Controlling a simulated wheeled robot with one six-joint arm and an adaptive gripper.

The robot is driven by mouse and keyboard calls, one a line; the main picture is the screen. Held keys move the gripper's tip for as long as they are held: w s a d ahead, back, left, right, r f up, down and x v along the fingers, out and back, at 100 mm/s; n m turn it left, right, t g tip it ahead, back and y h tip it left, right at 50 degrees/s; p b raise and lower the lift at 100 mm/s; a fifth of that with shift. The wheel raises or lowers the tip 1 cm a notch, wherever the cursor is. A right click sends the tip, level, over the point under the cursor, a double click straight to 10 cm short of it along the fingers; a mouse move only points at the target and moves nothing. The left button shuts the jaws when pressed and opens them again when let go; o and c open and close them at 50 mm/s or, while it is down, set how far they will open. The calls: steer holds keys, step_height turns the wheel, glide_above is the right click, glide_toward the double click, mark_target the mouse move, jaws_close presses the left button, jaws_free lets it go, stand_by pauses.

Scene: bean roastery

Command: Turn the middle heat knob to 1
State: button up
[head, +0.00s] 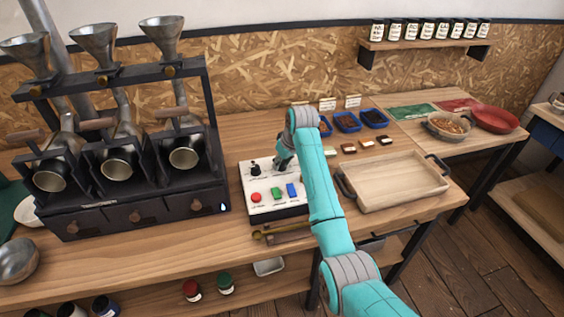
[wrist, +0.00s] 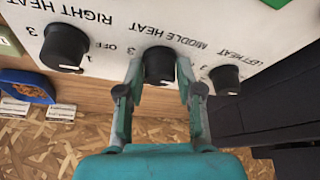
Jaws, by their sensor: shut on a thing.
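The white control panel (head: 277,210) stands on the wooden bench, left of the tray in the head view. In the wrist view the middle heat knob (wrist: 159,62) is black and round, below the upside-down words MIDDLE HEAT. My gripper (wrist: 160,78) has one finger on each side of this knob and is shut on it. A pale mark shows low on the knob, between the fingers; the number it points at is hidden. In the head view my gripper (head: 283,163) is at the panel's back edge and hides the knob.
The right heat knob (wrist: 65,46) and left heat knob (wrist: 225,79) stand close on either side of the fingers. Red, green and blue buttons (head: 277,193) line the panel's front. The dark roaster (head: 140,205) is left; a wooden tray (head: 395,184) is right.

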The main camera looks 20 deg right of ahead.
steer(key=shift+m, duration=0.5)
steer(key=m+h, duration=0.1)
steer(key=m, duration=0.1)
steer(key=m+h, duration=0.1)
steer(key=m, duration=0.1)
steer(key=shift+a+m, duration=0.2)
steer(key=shift+m, duration=0.1)
steer(key=m+h, duration=0.1)
steer(key=m, duration=0.2)
steer(key=m+h, duration=0.1)
steer(key=m, duration=0.2)
steer(key=shift+g, duration=0.3)
steer(key=shift+a, duration=0.1)
steer(key=o, duration=1.2)
steer(key=shift+h, duration=0.3)
steer(key=shift+r+m, duration=0.1)
steer(key=shift+m, duration=0.2)
steer(key=v, duration=1.1)
steer(key=shift+r, duration=0.4)
